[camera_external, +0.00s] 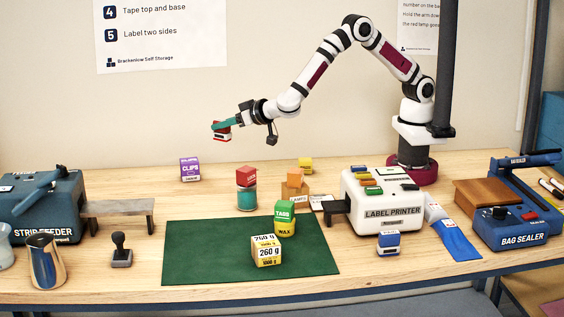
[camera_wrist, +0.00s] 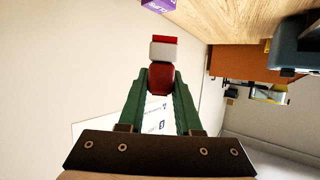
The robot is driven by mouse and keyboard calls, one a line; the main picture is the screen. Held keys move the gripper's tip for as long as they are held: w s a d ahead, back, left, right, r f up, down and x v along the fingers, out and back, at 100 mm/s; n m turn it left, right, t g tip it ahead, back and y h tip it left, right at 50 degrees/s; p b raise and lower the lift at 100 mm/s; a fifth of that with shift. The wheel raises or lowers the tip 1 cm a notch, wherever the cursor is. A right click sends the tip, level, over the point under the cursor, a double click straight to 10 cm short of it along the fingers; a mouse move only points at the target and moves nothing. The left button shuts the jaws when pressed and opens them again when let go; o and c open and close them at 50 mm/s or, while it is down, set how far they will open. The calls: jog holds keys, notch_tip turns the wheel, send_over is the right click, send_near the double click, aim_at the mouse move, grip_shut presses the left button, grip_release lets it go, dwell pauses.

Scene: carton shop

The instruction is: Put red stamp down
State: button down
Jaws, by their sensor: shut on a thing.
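My gripper (camera_external: 226,125) is raised high at the end of the outstretched arm, near the back wall, with free air below it. Its green fingers are shut on the red stamp (camera_external: 222,136), a small red and white block. In the wrist view, the red stamp (camera_wrist: 162,50) sits between the fingertips of the gripper (camera_wrist: 161,80). It shows a dark red part between the fingers, then a white part and a bright red end. The stamp touches nothing else.
The label printer (camera_external: 385,205) with a blue stamp (camera_external: 388,243) is right. A strip feeder (camera_external: 45,210), dark stamp (camera_external: 121,250) and metal jug (camera_external: 46,262) are left. Bare wood lies around the clips box.

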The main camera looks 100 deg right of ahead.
jog(key=d+m+g+h, duration=0.1)
jog(key=d, duration=0.8)
notch_tip(320, 180, down, 15)
jog(key=shift+w+d+f, duration=0.1)
jog(key=shift+d, duration=0.05)
